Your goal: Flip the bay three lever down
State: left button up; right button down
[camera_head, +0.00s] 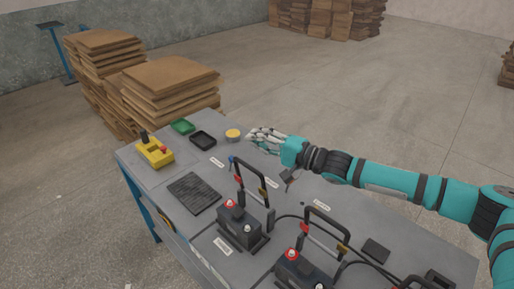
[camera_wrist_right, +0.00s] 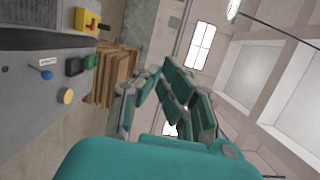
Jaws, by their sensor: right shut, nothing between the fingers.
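My right gripper (camera_head: 258,137) reaches in from the right in the head view, above the back edge of the table near the yellow round piece, shut and empty; its fingers also show in the wrist view (camera_wrist_right: 165,95). A blue-tipped lever (camera_head: 231,159) stands by a white label; a blue knob on a thin stem, probably the same one, shows in the wrist view (camera_wrist_right: 46,75). The gripper is apart from it. The labels are too small to read, so I cannot tell which lever is bay three's.

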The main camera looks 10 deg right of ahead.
jog(key=s+d+f+n+b, duration=0.1)
jog(key=d+f+n+b, duration=0.1)
jog(key=d, duration=0.4)
jog(key=s+d+f+n+h+b, duration=0.1)
jog(key=s+d+f+n+b, duration=0.1)
jog(key=d+f, duration=0.2)
jog(key=shift+s+d, duration=0.25)
jog(key=shift+d, duration=0.7)
jog(key=shift+a+f, duration=0.1)
jog(key=w+a+f+p, duration=0.2)
jog(key=w+a, duration=0.2)
jog(key=a, duration=0.6)
jog(key=shift+w+f+p, duration=0.15)
jog(key=shift+w+p, duration=0.2)
jog(key=shift+w, duration=0.05)
